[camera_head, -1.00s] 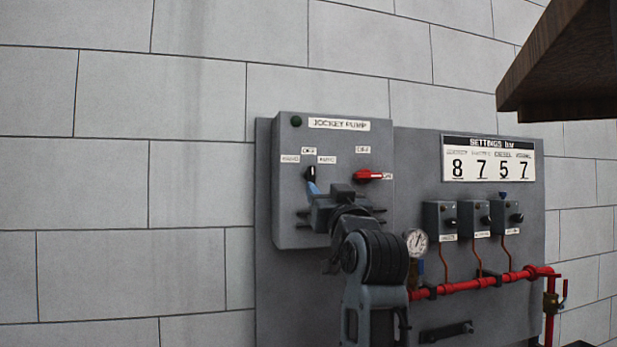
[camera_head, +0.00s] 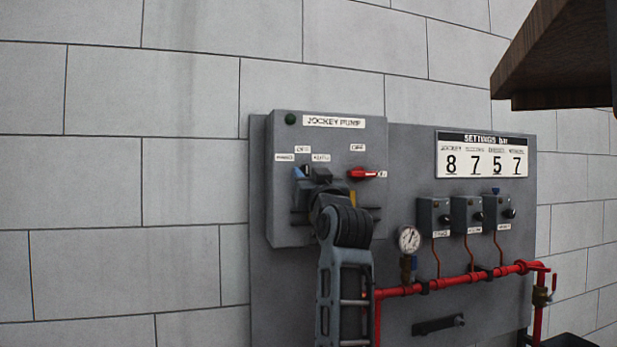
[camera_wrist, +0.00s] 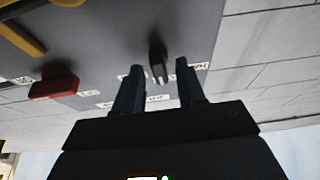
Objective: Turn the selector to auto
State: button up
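The selector (camera_wrist: 157,62) is a dark knob with a pale mark on the grey jockey pump box (camera_head: 283,225). In the head view my gripper (camera_head: 309,173) is in front of the selector and mostly hides it. The labels around it are small; the right one seems to read auto (camera_head: 320,157), with off above and hand at left. In the wrist view my gripper (camera_wrist: 158,84) is open, one dark finger on each side of the knob. A gap shows on both sides, and I cannot tell any contact.
A red switch (camera_head: 364,173) is on the same box, right of my gripper; it also shows in the wrist view (camera_wrist: 54,84). Several small grey boxes, a gauge (camera_head: 408,239) and red pipe (camera_head: 450,284) are to the right. A brown overhang (camera_head: 560,70) is at upper right.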

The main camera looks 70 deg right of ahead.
grip_shut()
jog(key=shift+m, duration=0.4)
jog(key=shift+w+a+m+g+h+b, duration=0.1)
jog(key=shift+m+g+h+b, duration=0.25)
jog(key=shift+m+g+b, duration=1.1)
jog(key=shift+m+g+h+p, duration=0.1)
jog(key=shift+m+g+h, duration=0.35)
jog(key=shift+m, duration=2.1)
jog(key=shift+w+a+m+g+h+b, duration=0.1)
jog(key=shift+m+g+h+b, duration=0.2)
jog(key=shift+m+g+b, duration=1.15)
jog(key=shift+s+m+t+p, duration=0.1)
jog(key=shift+m+t+p, duration=0.35)
jog(key=shift+m+p, duration=0.25)
jog(key=shift+o, duration=0.4)
grip_release()
